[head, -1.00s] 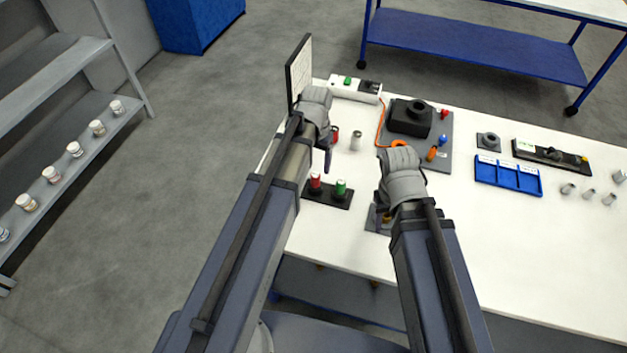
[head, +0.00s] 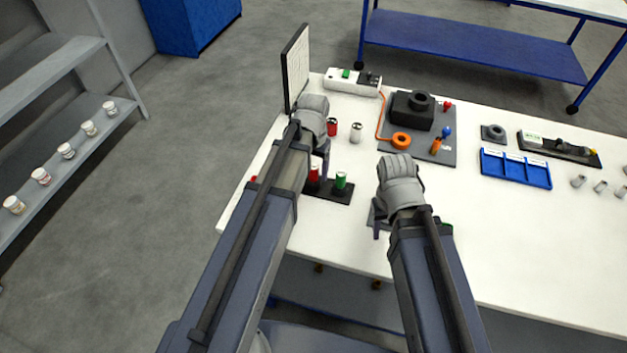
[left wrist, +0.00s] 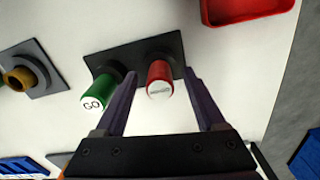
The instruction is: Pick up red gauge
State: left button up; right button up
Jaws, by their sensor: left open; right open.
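The red gauge (head: 313,173) stands upright in a black stand (head: 335,194) beside the green gauge (head: 340,181). My left gripper (head: 321,174) is open above the stand and partly hides the red gauge in the head view. In the left wrist view, the red gauge (left wrist: 159,78) lies between the two spread fingers of my left gripper (left wrist: 160,75), nearer their tips, with gaps on both sides. The green gauge (left wrist: 100,92), marked GO, is outside the left finger. My right gripper (head: 378,230) is open near the table's front edge, its fingers mostly hidden.
Another red cylinder (head: 332,128) and a silver one (head: 356,132) stand behind the stand. A red tray (left wrist: 245,8) is near the table's left side. An upright board (head: 296,68) stands at the back left. A blue tray (head: 515,168) and small parts lie to the right.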

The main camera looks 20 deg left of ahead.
pick_arm(q)
jog(key=shift+f, duration=0.15)
grip_shut()
dwell(0.5)
